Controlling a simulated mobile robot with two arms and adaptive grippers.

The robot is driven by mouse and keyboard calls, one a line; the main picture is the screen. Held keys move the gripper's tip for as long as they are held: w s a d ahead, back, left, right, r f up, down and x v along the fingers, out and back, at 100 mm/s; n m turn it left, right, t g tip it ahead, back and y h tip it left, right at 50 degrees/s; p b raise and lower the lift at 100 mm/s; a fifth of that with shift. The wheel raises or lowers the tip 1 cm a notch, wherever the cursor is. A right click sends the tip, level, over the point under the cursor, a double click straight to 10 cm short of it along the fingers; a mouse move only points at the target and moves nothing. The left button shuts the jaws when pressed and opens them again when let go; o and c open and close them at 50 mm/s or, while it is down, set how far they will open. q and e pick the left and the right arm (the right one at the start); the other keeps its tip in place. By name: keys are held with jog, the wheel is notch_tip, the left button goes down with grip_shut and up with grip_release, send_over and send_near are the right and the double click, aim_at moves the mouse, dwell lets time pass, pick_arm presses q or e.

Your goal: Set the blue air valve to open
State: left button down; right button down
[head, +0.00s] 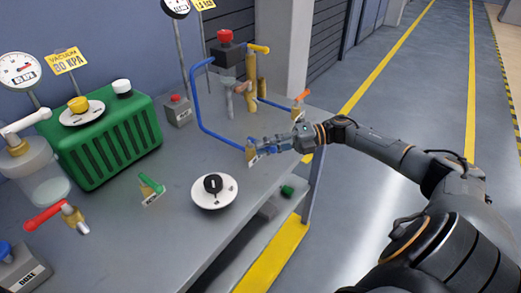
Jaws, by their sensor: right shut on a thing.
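The blue air valve (249,152) sits near the right edge of the workbench in the head view, at the lower end of a bent blue pipe (199,100). A small label is on it. My right gripper (263,147) reaches in from the right and is shut at the valve, on its blue handle. The fingers cover most of the handle, so its exact angle is hard to tell. My left gripper is not in view.
A black knob on a white dial (214,191), a green-handled valve (151,189) and a red-handled valve (57,217) stand on the bench (150,240). A green ribbed box (105,142) is behind. An orange-handled valve (300,101) is near the back corner.

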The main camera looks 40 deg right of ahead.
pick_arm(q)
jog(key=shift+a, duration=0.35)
pick_arm(e)
jog(key=c, duration=1.3)
grip_release()
jog(key=shift+d, duration=0.1)
jog(key=v, duration=1.2)
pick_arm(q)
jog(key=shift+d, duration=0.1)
